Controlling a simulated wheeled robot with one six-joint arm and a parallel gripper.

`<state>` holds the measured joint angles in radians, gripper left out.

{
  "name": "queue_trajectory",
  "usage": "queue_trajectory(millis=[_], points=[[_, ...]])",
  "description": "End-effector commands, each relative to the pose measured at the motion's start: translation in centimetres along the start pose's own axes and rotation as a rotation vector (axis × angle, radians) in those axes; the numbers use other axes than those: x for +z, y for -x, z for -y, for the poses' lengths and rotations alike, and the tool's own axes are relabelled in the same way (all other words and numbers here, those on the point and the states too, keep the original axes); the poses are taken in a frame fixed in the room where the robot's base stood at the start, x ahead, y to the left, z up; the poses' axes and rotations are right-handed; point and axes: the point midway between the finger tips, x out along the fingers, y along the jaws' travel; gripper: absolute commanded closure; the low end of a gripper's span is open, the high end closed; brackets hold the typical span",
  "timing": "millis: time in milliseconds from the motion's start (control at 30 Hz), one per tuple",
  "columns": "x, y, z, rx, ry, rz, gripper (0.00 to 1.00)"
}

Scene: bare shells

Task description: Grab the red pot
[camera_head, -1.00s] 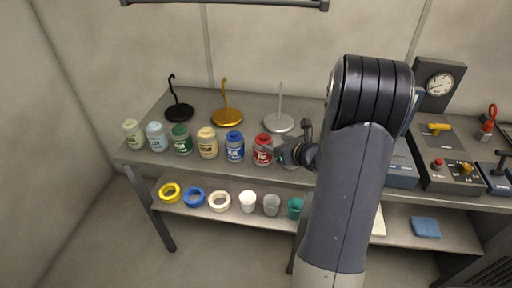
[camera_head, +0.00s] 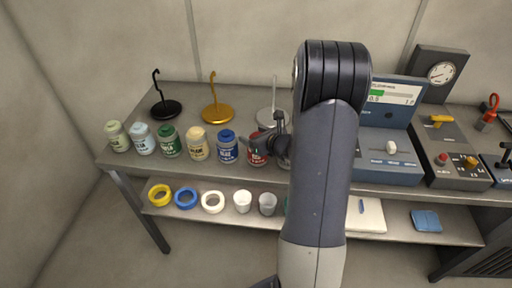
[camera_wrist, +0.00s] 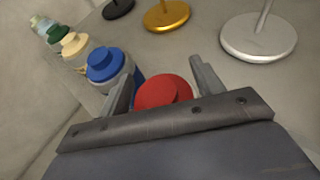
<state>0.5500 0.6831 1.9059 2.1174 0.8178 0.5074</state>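The red pot (camera_head: 257,154) stands on the upper shelf of the workbench, at the right end of a row of lidded pots, and my gripper partly covers it. In the wrist view its red lid (camera_wrist: 163,92) shows between the two fingers; its body is mostly hidden by the gripper's bar. My gripper (camera_head: 266,141) is at the pot, with one finger on either side of the lid. In the wrist view my gripper (camera_wrist: 160,75) looks open, and I cannot tell whether a finger touches the pot.
A blue pot (camera_head: 228,148) stands close on the left, beside the left finger. Stands with tall rods, one gold (camera_head: 217,113) and one silver (camera_wrist: 259,38), are behind. A blue instrument (camera_head: 388,165) stands right of my arm. Rings and cups lie on the lower shelf.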

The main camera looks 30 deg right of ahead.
Motion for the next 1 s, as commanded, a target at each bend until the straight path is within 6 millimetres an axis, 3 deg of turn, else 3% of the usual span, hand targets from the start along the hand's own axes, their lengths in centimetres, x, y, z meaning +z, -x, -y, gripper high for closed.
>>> queue_trajectory(millis=[733,1000], points=[[-0.18,0.02,-0.03,0.001,-0.001,-0.004,0.95],[0.00,0.12,-0.02,0.000,-0.001,-0.005,0.96]])
